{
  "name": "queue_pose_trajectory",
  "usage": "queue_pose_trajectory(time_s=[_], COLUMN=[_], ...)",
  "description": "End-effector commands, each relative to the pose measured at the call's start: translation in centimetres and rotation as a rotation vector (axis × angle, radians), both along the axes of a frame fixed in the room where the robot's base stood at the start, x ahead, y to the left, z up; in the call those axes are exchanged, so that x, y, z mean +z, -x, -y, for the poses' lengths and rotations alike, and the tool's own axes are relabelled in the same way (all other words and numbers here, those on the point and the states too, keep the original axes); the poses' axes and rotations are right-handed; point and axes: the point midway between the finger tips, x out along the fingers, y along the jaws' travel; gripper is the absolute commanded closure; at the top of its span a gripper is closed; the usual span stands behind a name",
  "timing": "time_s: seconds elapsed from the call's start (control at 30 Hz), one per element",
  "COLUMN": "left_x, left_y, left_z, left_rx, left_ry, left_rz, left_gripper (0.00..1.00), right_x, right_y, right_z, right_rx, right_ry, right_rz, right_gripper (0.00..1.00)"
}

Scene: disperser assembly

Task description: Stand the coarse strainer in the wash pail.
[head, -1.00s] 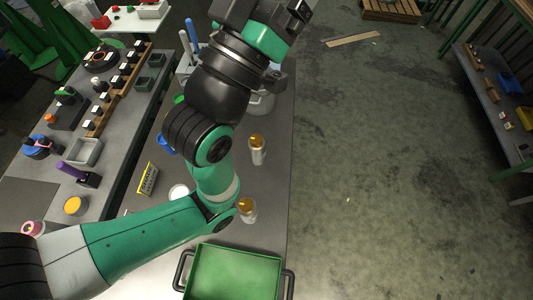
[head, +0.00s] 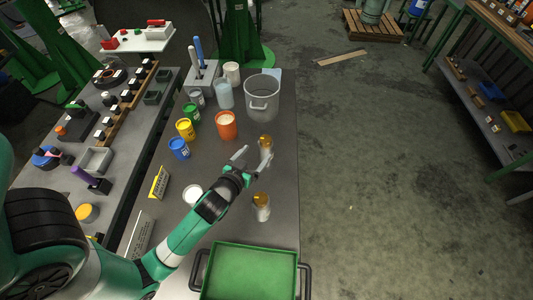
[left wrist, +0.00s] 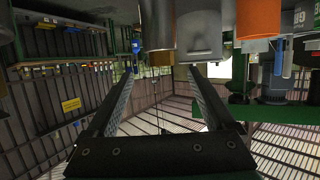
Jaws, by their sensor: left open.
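The wash pail appears to be the grey pail (head: 262,100) with a side handle at the back right of the bench; it stands upright. I cannot tell for sure which thing is the coarse strainer. Two upright tools, one with a blue handle (head: 198,50) and one with a grey handle (head: 192,60), stand in a grey block at the back; their lower ends are hidden. My left gripper (head: 252,160) is open and empty, low over the bench beside an amber-lidded jar (head: 265,144). In the left wrist view its fingers (left wrist: 160,74) are spread. My right gripper is not seen.
An orange pot (head: 226,125), a yellow pot (head: 186,129), a blue pot (head: 179,148) and other containers stand left of the pail. A second amber-lidded jar (head: 262,206) is nearer. A green tray (head: 250,272) lies in front. The bench's right edge is close.

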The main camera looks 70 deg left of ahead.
Motion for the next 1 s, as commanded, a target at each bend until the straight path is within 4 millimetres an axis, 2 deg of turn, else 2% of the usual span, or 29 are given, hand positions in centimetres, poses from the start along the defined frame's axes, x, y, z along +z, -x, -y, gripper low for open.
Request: queue_pose_trajectory(time_s=[0.13, 0.4, 0.7, 0.93, 0.97, 1.0], left_x=[-1.0, -1.3, -2.4, -2.4, -2.4, -2.4], left_y=[-2.0, -3.1, -6.2, -6.5, -6.5, -6.5], left_z=[-1.7, -2.6, -5.7, -5.9, -5.9, -5.9], left_rx=[0.001, -0.001, -0.001, -0.002, -0.002, -0.002], left_ry=[0.001, 0.0, 0.001, 0.001, 0.001, 0.001], left_rz=[0.003, 0.002, 0.002, 0.002, 0.002, 0.002], left_gripper=[0.12, 0.12, 0.12, 0.12, 0.14, 0.21], right_x=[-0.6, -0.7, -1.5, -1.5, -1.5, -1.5], right_y=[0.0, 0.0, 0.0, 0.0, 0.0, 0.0], right_z=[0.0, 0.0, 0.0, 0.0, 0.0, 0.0], right_rx=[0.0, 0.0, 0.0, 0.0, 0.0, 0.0], right_ry=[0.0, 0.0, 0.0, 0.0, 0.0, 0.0], right_rz=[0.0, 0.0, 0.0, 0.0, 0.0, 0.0], right_gripper=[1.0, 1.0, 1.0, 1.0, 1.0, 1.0])
